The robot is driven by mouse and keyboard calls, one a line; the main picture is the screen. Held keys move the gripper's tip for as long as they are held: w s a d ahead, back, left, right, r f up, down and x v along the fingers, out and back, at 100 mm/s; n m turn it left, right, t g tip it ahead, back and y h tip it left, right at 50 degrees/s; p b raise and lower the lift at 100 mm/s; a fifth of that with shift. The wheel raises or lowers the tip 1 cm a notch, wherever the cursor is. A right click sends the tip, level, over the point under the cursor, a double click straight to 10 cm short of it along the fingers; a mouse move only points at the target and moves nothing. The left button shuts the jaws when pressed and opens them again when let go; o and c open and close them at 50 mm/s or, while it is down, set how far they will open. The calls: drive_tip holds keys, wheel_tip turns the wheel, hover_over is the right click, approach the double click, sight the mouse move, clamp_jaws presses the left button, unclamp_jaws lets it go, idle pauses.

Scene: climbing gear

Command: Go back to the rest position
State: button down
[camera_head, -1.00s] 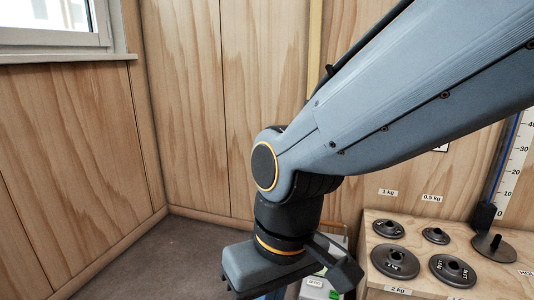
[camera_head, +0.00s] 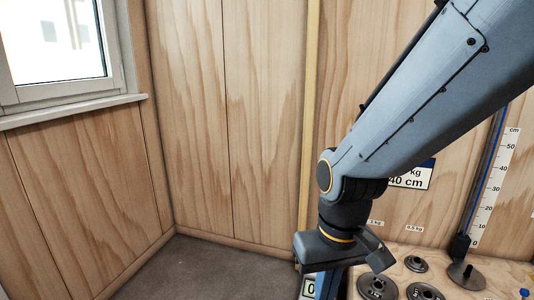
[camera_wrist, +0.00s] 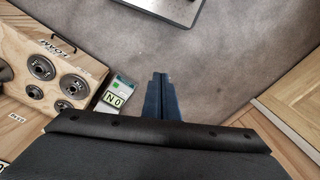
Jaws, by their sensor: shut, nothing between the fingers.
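My gripper (camera_wrist: 161,97) shows in the wrist view with its two dark blue fingers together and nothing between them. It points down over the grey floor. In the head view my arm comes in from the upper right and bends down at the wrist; only part of the gripper (camera_head: 327,285) shows at the lower edge, and its tips are cut off.
A wooden bench (camera_wrist: 62,27) with several dark weight discs (camera_head: 377,287) stands right of my wrist in the head view. A small white-green box (camera_wrist: 117,97) sits beside the gripper. A measuring scale (camera_head: 491,187) stands at the wall. The floor (camera_head: 200,270) at left is clear.

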drive_tip(key=s+d+r+m+p, duration=0.2)
drive_tip(key=d+r+p, duration=0.7)
drive_tip(key=r+p, duration=0.2)
drive_tip(key=shift+s+h+p, duration=0.15)
drive_tip(key=shift+h+p, duration=0.15)
drive_tip(key=shift+p, duration=0.85)
